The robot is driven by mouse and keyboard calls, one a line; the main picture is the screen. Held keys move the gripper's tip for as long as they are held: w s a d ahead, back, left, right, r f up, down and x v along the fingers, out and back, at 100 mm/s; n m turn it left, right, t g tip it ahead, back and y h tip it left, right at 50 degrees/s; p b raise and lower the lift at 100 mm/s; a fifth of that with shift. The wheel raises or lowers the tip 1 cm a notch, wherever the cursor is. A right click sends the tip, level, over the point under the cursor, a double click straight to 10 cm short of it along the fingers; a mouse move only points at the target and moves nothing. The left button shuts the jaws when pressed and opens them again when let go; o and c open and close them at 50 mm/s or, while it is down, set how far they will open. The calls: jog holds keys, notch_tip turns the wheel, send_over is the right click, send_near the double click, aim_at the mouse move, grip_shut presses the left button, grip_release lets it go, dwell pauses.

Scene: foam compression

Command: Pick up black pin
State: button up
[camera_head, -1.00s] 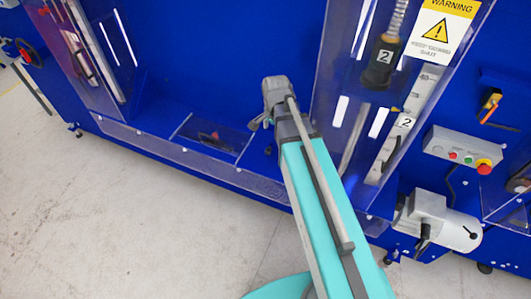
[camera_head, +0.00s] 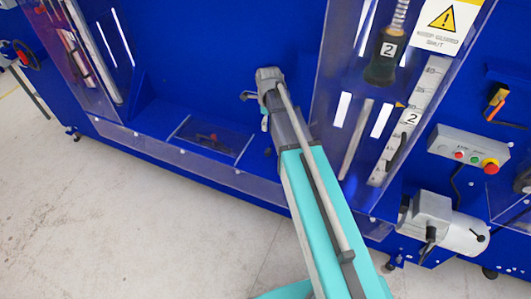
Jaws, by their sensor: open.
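My gripper (camera_head: 249,97) is at the far end of my turquoise arm, over the blue bay in the middle of the machine. It is small in view, open, and nothing shows between its fingers. I cannot clearly make out the black pin. A small dark piece (camera_head: 268,151) shows against the blue shelf, just left of my arm and below my gripper. A shallow clear-sided tray (camera_head: 232,152) lies lower left of my gripper, with small dark and reddish items in it too small to name.
Clear guards stand on both sides of the bay; the right one (camera_head: 336,80) is close to my arm. A low clear lip (camera_head: 180,155) runs along the front. A control box with a red button (camera_head: 491,166) and a grey motor (camera_head: 455,228) are at right.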

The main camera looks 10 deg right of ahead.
jog(key=shift+f, duration=0.15)
jog(key=b, duration=0.9)
send_over(269, 147)
jog(key=f, duration=0.8)
jog(key=shift+s+a+f, duration=0.15)
jog(key=shift+a, duration=0.1)
jog(key=f+b, duration=0.3)
jog(key=shift+s+d+f, duration=0.15)
jog(key=shift+s+d, duration=0.05)
jog(key=shift+s, duration=0.05)
jog(key=shift+f+b, duration=0.95)
jog(key=c, duration=1)
